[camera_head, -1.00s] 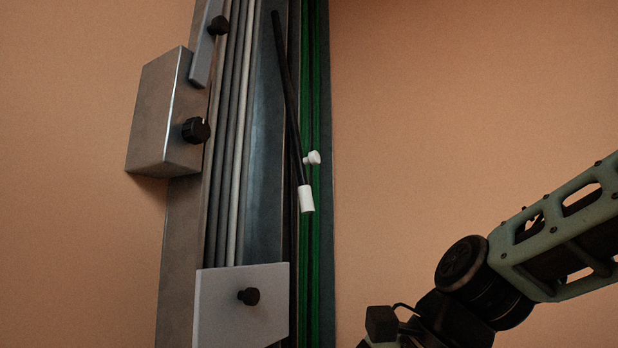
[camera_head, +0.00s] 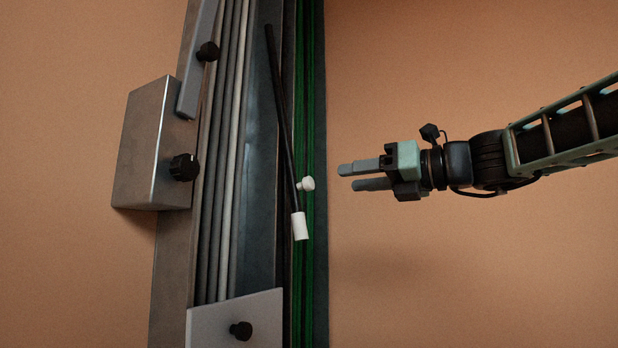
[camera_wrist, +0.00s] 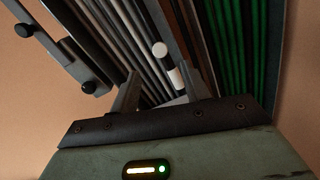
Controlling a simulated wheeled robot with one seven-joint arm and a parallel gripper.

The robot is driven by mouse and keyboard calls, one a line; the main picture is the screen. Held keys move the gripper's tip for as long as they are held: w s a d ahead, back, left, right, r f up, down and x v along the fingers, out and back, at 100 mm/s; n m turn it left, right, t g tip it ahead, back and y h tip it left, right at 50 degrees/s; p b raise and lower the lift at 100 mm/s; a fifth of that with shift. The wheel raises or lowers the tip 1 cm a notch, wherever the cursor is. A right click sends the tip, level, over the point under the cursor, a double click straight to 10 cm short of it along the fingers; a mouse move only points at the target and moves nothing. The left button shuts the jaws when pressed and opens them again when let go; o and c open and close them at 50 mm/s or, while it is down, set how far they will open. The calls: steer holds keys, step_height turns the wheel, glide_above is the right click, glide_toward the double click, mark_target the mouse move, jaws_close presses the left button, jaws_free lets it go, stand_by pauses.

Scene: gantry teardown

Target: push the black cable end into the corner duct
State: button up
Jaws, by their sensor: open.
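The black cable end (camera_head: 284,120) hangs at a slant over the gantry, with a white tip (camera_head: 299,226) at its lower end. A white knob (camera_head: 306,184) sits beside it, just above the tip. The corner duct cannot be told for certain; a dark channel with green strands (camera_head: 309,110) runs along the gantry's right side. My gripper (camera_head: 345,177) is open and empty, to the right of the knob and apart from it. In the wrist view, the white tip (camera_wrist: 176,78) and the knob (camera_wrist: 159,49) show beyond my fingers (camera_wrist: 162,96).
A metal box (camera_head: 152,150) with a black knob (camera_head: 184,167) juts out at the left. A grey cover plate (camera_head: 236,318) with a black knob lies at the bottom. Several grey and white cables (camera_head: 222,150) run along the gantry. The wall at right is clear.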

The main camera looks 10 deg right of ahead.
mark_target(312, 183)
steer(key=p+x, duration=0.3)
steer(key=x, duration=0.7)
steer(key=shift+w+a, duration=0.15)
steer(key=shift+a, duration=0.05)
